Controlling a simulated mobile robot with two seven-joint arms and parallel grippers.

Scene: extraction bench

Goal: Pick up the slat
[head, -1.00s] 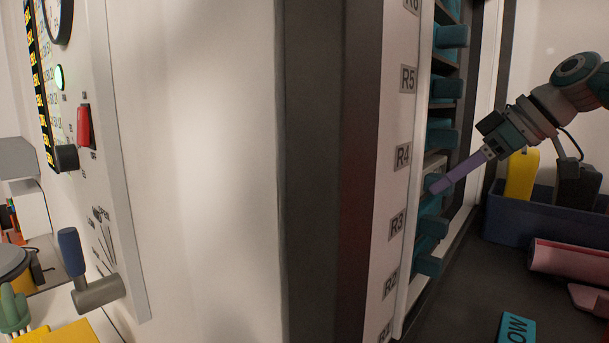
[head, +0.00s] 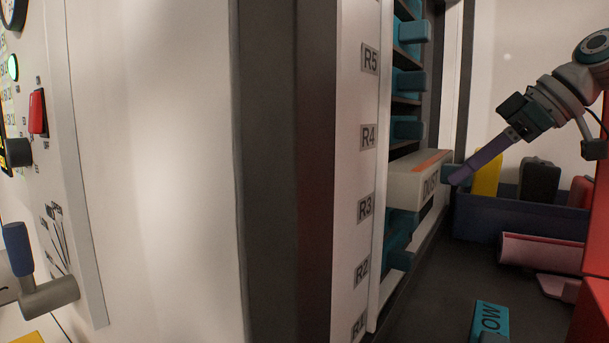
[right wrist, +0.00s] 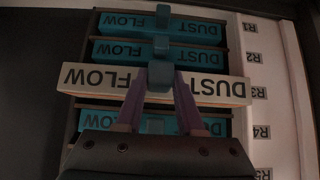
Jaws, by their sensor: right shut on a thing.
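A pale beige slat (head: 412,184) with an orange stripe and a teal end tab sticks out of the rack between the R3 and R4 labels. In the right wrist view the same slat (right wrist: 100,80) reads DUST and FLOW upside down and stands out in front of the teal slats. My right gripper (head: 456,177) is shut on its tab; the purple fingers (right wrist: 160,78) sit on both sides of the teal tab. The slat's inner part is hidden in the rack. My left gripper is not in view.
Teal slats (head: 408,82) fill other rack slots above and below. A blue bin (head: 485,216) with upright items, a pink half-round piece (head: 540,253) and a teal slat (head: 490,320) are on the dark bench. A red block (head: 597,240) stands at the right edge.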

